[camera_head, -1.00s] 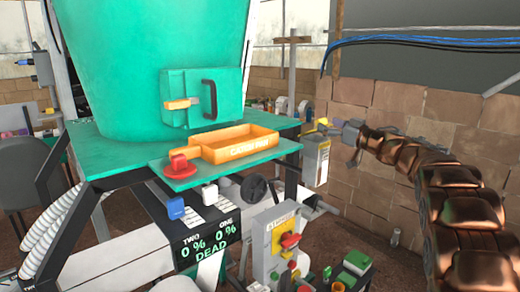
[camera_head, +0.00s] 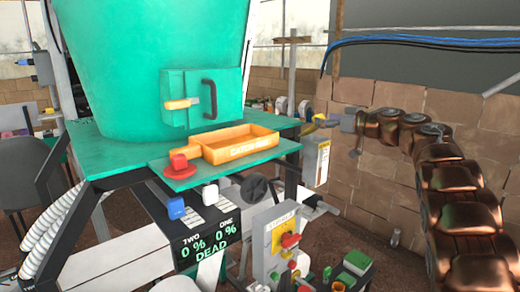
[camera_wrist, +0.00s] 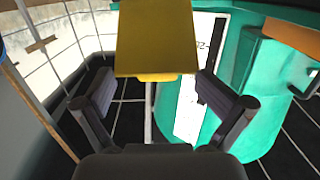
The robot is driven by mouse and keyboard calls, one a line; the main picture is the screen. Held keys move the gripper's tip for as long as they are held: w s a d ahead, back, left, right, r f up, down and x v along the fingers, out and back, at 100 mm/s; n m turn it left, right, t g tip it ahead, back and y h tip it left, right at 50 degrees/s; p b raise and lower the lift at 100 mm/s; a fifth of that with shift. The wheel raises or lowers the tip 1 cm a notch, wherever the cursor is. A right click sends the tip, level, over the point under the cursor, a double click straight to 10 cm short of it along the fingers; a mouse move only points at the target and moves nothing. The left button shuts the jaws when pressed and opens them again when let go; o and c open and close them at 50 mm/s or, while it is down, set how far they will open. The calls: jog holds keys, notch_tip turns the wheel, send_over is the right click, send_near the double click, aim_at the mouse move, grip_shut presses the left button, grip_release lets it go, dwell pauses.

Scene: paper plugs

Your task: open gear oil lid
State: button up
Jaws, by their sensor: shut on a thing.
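My gripper (camera_head: 324,122) is at the right end of the green machine table, reaching in from the right. In the wrist view its two fingers (camera_wrist: 157,84) stand apart, one at each side of a yellow block (camera_wrist: 157,38), and are shut on it. The block's far end is cut off by the top of the picture. In the head view the yellow piece (camera_head: 309,128) shows small at the fingertips. A pale upright box with a yellow label (camera_head: 323,160) is just below my gripper, partly behind the table frame. I cannot tell which part is the gear oil lid.
An orange catch pan (camera_head: 240,151) and a red knob (camera_head: 179,163) are on the green table (camera_head: 125,149). A grey control box (camera_head: 277,240) stands lower in front. A brick wall (camera_head: 360,195) is behind my arm. Blue cables hang above.

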jog(key=shift+w, duration=0.15)
jog(key=shift+c, duration=0.2)
jog(key=shift+h, duration=0.3)
jog(key=shift+w+a+g, duration=0.15)
jog(key=shift+a+g, duration=0.1)
jog(key=shift+g, duration=0.05)
jog(key=shift+w+r, duration=0.1)
jog(key=shift+r, duration=0.2)
jog(key=shift+a+r+g, duration=0.2)
jog(key=shift+a+g, duration=0.1)
jog(key=shift+c, duration=0.2)
jog(key=shift+w+r+h, duration=0.1)
jog(key=shift+w+h, duration=0.05)
jog(key=shift+h, duration=0.15)
jog(key=shift+d+f+h, duration=0.15)
jog(key=shift+f+h, duration=0.05)
jog(key=shift+h, duration=0.1)
